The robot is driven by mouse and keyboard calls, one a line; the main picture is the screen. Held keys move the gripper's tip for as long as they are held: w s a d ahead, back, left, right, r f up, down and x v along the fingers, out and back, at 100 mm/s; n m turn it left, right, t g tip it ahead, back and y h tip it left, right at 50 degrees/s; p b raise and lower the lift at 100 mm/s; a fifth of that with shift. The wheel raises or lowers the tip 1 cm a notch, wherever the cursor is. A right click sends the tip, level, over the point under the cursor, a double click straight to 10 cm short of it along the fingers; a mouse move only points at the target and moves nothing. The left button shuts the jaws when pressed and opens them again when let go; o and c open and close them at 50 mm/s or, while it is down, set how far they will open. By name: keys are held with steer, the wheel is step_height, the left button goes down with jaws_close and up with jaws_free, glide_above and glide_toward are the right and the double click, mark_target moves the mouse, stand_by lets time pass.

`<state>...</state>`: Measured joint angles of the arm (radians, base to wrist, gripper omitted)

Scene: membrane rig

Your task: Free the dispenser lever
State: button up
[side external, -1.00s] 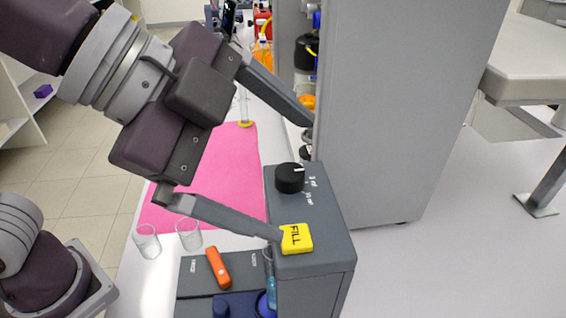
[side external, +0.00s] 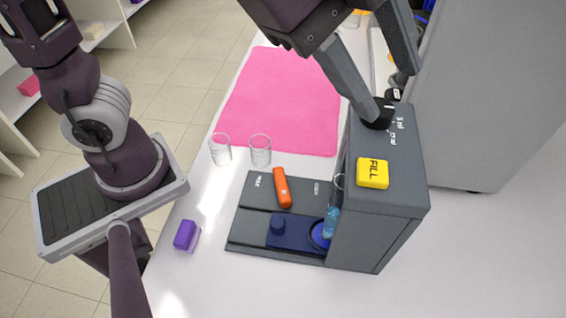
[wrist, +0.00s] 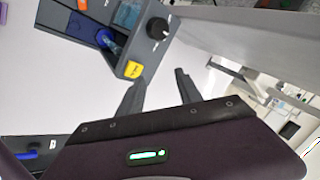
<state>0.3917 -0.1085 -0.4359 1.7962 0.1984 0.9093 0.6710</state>
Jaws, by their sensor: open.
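The dispenser (side external: 400,200) is a grey box with a yellow FILL button (side external: 372,173) and a black knob (side external: 378,112) on top. An orange handle (side external: 282,188), apparently the lever, lies on its dark base plate (side external: 252,195), between two labels too small to read. A dark blue block (side external: 293,232) with a round peg sits on the plate. A clear tube with blue liquid (side external: 332,220) stands against the box. My gripper (side external: 392,92) is open, one finger overlapping the knob; contact is unclear. In the wrist view, my empty gripper (wrist: 160,78) shows below the knob and button.
Two empty glass beakers (side external: 220,150) (side external: 260,150) stand left of the dispenser, near a pink mat (side external: 280,100). A purple block (side external: 186,235) lies near the table's left edge. A tall grey cabinet (side external: 490,100) stands close behind on the right. Table in front is clear.

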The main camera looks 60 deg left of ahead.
step_height(320, 180, down, 2)
steer(key=w+a+m+g+y, duration=0.1)
steer(key=a+g+y, duration=0.1)
steer(key=a, duration=0.1)
step_height(320, 180, up, 6)
steer(key=m+g+y, duration=0.1)
steer(key=m+g, duration=0.2)
steer(key=g, duration=0.1)
glide_above(279, 173)
step_height(279, 173, down, 34)
steer(key=shift+r, duration=0.1)
steer(key=shift+c, duration=0.4)
jaws_close()
